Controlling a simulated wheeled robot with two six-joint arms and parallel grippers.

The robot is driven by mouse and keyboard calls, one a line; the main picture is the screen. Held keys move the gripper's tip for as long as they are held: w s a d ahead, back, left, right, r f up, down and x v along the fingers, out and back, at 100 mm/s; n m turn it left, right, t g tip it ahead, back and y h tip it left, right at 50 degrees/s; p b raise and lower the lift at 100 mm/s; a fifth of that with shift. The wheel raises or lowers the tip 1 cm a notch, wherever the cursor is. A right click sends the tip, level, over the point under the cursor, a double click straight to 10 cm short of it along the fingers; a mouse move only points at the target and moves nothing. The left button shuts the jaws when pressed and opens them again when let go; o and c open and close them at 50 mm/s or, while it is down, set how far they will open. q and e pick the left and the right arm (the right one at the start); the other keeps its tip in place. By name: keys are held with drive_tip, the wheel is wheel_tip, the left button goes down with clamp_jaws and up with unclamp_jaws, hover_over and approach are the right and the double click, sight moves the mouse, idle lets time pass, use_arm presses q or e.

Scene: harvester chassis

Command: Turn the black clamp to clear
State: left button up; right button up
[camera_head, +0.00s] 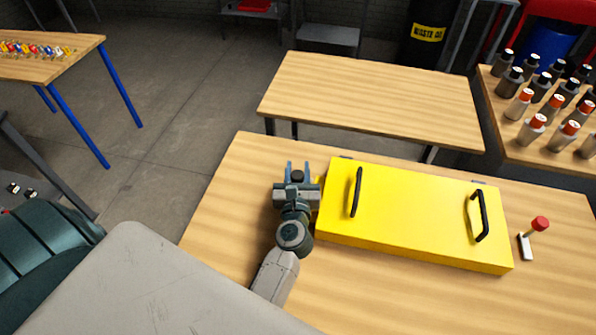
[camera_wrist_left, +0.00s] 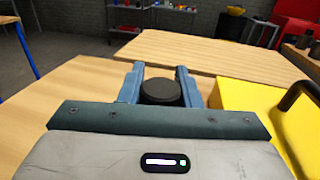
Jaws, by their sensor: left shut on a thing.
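The black clamp (camera_wrist_left: 161,93) shows as a round black knob between the two blue fingers of my left gripper (camera_wrist_left: 160,85) in the left wrist view. In the head view the left gripper (camera_head: 298,168) is at the left end of the yellow box (camera_head: 415,215), and the black knob (camera_head: 297,176) sits between its fingers. The left gripper is shut on the clamp. The clamp's lower part is hidden by the gripper. My right gripper is not in view.
The yellow box has two black handles (camera_head: 356,192) and lies on a wooden table (camera_head: 225,215). A red-topped part (camera_head: 540,224) stands to its right. An empty wooden table (camera_head: 370,95) is behind. Bottles (camera_head: 530,130) stand on another table at right.

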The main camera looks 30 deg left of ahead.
use_arm(q)
drive_tip(key=o, duration=1)
drive_tip(key=shift+c, duration=0.2)
